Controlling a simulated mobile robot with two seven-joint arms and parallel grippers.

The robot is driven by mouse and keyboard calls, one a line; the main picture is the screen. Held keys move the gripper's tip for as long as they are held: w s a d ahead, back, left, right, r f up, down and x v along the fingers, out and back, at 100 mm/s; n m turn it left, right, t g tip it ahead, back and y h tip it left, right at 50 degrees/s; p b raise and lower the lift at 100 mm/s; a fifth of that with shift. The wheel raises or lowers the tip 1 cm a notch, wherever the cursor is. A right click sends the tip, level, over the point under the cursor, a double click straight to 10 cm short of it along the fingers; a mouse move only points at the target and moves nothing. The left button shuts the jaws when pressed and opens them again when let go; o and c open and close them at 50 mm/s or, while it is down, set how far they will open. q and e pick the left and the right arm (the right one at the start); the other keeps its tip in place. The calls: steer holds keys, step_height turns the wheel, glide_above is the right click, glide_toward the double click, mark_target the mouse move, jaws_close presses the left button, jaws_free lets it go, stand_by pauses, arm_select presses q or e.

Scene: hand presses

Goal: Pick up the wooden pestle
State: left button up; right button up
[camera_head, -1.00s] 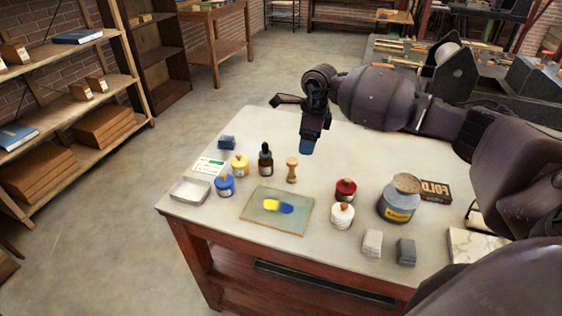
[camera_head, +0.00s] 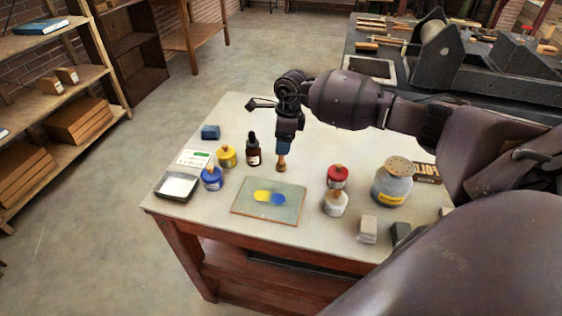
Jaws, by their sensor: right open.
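The wooden pestle (camera_head: 281,165) stands upright on the pale tabletop, just behind the glass slab. My right gripper (camera_head: 284,147) points down directly over it, its blue-tipped fingers at the pestle's top. The fingers hide the upper part of the pestle, and only its lower part shows. The gripper is open; whether the fingers touch the wood cannot be seen. My left gripper is not in view.
A dark dropper bottle (camera_head: 253,149) stands left of the pestle. The slab (camera_head: 290,206) with yellow and blue paint lies in front. Red (camera_head: 337,176) and white (camera_head: 335,203) jars and a large grey jar (camera_head: 392,182) stand to the right.

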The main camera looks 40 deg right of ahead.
mark_target(281, 159)
steer(key=f, duration=0.4)
steer(key=shift+w+a, duration=0.15)
steer(key=shift+a, duration=0.15)
steer(key=c, duration=1)
